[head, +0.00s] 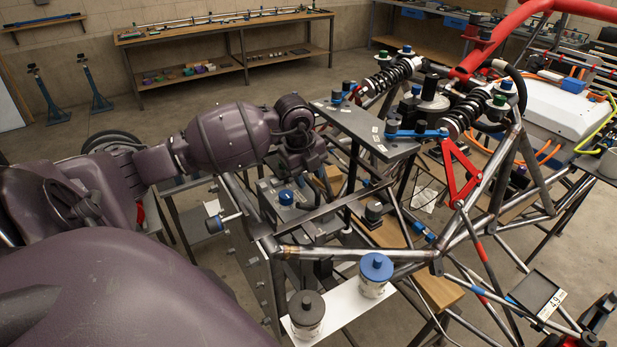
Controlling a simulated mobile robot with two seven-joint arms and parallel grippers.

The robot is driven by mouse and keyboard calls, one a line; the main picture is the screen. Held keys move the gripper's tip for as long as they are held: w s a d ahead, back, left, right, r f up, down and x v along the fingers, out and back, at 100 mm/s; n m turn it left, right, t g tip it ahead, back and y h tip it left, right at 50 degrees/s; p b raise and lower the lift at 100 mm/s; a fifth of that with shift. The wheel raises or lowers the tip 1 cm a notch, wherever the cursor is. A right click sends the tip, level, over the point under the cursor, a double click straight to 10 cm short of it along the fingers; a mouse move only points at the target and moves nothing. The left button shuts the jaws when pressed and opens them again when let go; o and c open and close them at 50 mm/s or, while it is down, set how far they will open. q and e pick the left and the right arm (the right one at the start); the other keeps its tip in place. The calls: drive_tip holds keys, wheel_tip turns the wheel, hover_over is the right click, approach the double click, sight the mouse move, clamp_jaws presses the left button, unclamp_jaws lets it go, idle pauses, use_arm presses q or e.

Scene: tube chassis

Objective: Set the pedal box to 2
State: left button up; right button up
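My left arm comes in from the left. Its purple wrist and gripper (303,163) hang over the left part of the tube chassis, and the fingers are too dark and foreshortened to tell open from shut. Just below is a grey box with a blue knob (286,197) on top, set among the tubes, which may be the pedal box. The gripper is above and slightly right of this knob, with no contact that I can make out. No setting or number on the box is readable. My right gripper is not in view.
Chassis tubes (350,253) surround the box. Two lidded white pots, one with a blue lid (376,266) and one with a dark lid (306,305), stand on a white plate in front. A grey plate (366,130) and coil shocks (393,75) lie behind. A workbench (225,32) stands far back.

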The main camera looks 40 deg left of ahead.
use_arm(q)
wheel_tip(320, 180, up, 10)
drive_tip(key=s, duration=0.1)
drive_tip(key=shift+s+a+f+b, duration=0.25)
drive_tip(key=shift+s+a+b, duration=0.05)
drive_tip(key=shift+s, duration=0.1)
idle(0.5)
